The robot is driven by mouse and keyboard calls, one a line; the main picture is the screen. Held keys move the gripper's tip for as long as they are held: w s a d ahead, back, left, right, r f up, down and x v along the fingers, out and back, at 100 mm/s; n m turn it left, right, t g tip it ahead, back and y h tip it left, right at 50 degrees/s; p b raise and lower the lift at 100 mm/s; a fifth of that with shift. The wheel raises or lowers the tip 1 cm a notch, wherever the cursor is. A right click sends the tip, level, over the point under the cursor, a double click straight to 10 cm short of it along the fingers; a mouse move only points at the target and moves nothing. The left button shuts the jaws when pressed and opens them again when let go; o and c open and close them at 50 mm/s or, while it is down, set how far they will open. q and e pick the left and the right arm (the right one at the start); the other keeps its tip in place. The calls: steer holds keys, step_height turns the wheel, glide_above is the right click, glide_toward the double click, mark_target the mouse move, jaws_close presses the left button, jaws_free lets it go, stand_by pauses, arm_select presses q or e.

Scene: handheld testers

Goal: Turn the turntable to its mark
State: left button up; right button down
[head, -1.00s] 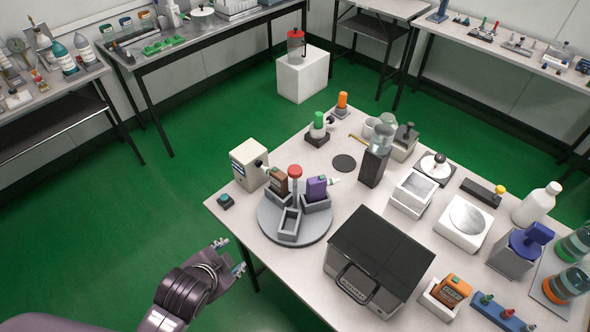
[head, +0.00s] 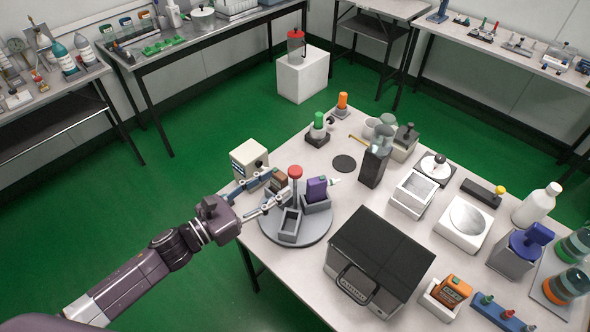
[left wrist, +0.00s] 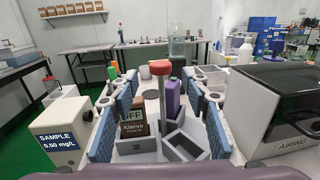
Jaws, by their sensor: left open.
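The turntable (head: 316,237) is a round grey disc at the near left of the white table. On it stand grey open bins, a brown tester (left wrist: 134,128), a purple tester (head: 316,189) and a central post with a red knob (head: 295,171). My left gripper (head: 268,190) is open at the turntable's left side. In the left wrist view its blue-padded fingers (left wrist: 161,118) stand apart, with the post, brown tester and bins showing between them. I cannot tell whether either finger touches anything. No mark is clearly visible. My right gripper is not in view.
A beige box labelled "SAMPLE" (left wrist: 62,131) stands close beside the left finger. A black-topped case (head: 381,250) stands right of the turntable. A black disc (head: 344,163) lies flat behind it. Holders, a white bottle (head: 537,204) and blocks crowd the table's right side.

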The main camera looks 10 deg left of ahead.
mark_target(290, 174)
arm_select(q)
steer(key=p+x, duration=0.2)
steer(key=x, duration=0.5)
steer(key=shift+w+d, duration=0.2)
steer(key=shift+c, duration=0.5)
jaws_close()
